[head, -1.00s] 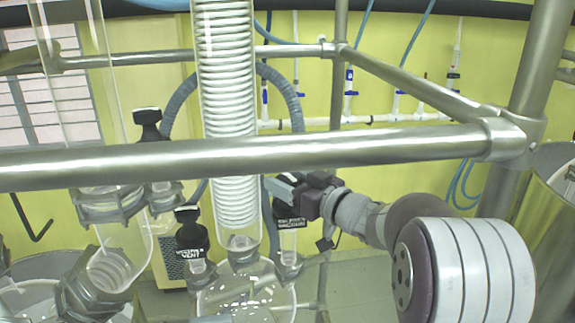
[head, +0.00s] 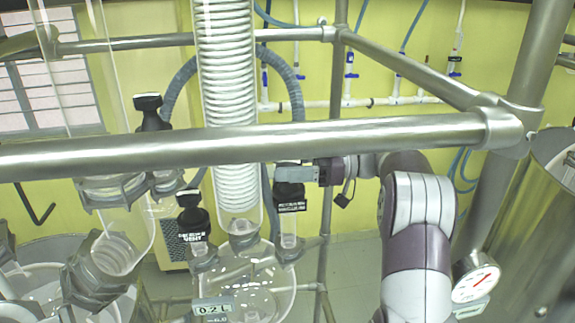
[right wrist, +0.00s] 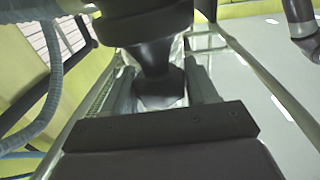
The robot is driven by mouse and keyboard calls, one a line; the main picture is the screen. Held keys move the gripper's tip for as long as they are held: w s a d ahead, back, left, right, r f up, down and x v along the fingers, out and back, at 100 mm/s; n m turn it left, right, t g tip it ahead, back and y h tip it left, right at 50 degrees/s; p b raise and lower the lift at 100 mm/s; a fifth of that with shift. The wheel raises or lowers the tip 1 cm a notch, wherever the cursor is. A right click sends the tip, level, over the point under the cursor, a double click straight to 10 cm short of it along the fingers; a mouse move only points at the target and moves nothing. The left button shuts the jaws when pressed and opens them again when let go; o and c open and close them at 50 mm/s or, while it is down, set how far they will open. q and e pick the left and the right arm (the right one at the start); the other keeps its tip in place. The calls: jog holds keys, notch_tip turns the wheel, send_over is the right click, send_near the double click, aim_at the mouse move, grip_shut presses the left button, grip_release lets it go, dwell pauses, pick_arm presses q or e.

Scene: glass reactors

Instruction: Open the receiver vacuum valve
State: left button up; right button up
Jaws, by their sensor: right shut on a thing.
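The receiver vacuum valve (head: 291,203) is a black knob with a white-lettered label on a clear glass neck, right of the coiled glass column. My right gripper (head: 292,173) is at the top of this knob, reaching in from the right under the steel rail. It is shut on the knob. In the right wrist view the black knob (right wrist: 160,88) stands between the two grey fingers, which partly hide it. How far the valve stands open cannot be told. My left gripper is not in view.
A similar black vent valve (head: 192,222) stands to the left, and another black knob (head: 150,112) is farther back. A steel rail (head: 300,138) crosses above the gripper. The coiled glass condenser (head: 228,100) stands close by. A round gauge (head: 477,282) is at the lower right.

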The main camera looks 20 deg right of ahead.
jog(key=shift+r+n+g, duration=0.15)
jog(key=shift+n+g, duration=0.55)
jog(key=shift+g, duration=0.1)
jog(key=shift+r+g, duration=0.1)
jog(key=shift+g, duration=0.2)
jog(key=o, duration=1)
jog(key=shift+y, duration=0.3)
jog(key=shift+c, duration=0.2)
